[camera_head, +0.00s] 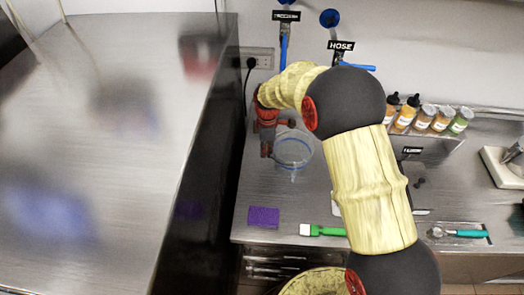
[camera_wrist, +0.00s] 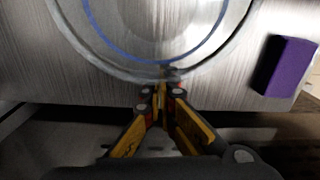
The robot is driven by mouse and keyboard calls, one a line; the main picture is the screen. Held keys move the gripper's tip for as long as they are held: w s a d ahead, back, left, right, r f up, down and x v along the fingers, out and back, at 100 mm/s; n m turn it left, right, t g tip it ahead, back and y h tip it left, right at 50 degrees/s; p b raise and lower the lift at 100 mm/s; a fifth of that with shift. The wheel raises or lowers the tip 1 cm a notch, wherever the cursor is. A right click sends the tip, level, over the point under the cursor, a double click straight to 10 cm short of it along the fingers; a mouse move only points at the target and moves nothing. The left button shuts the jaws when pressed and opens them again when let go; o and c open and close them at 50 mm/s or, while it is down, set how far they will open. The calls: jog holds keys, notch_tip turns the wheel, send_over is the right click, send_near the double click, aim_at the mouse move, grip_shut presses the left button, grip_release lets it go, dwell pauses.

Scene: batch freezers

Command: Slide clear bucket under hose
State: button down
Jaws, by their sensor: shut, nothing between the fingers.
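The clear bucket (camera_head: 293,152) stands upright on the steel counter, with a blue ring near its rim. In the wrist view the bucket (camera_wrist: 135,72) fills the top middle, seen from above. My gripper (camera_head: 266,153) points down just left of the bucket in the head view. In the wrist view the shut fingertips (camera_wrist: 165,88) are at the bucket's near outer edge, with nothing between them. I cannot tell whether they touch it. A black HOSE label (camera_head: 341,46) is on the back wall, with a blue handle (camera_head: 357,68) below it. My arm hides the area below.
A purple sponge (camera_head: 263,217) and a green-handled brush (camera_head: 322,230) lie near the counter's front edge. Several bottles (camera_head: 425,118) stand at the back right. A tall steel-topped unit (camera_head: 120,140) borders the left. A teal-handled scoop (camera_head: 460,233) lies at the right.

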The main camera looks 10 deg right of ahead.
jog(key=d, duration=0.5)
jog(key=s+d, duration=0.1)
jog(key=d, duration=0.1)
jog(key=shift+d+p, duration=0.35)
jog(key=shift+d, duration=0.05)
jog(key=shift+a, duration=0.1)
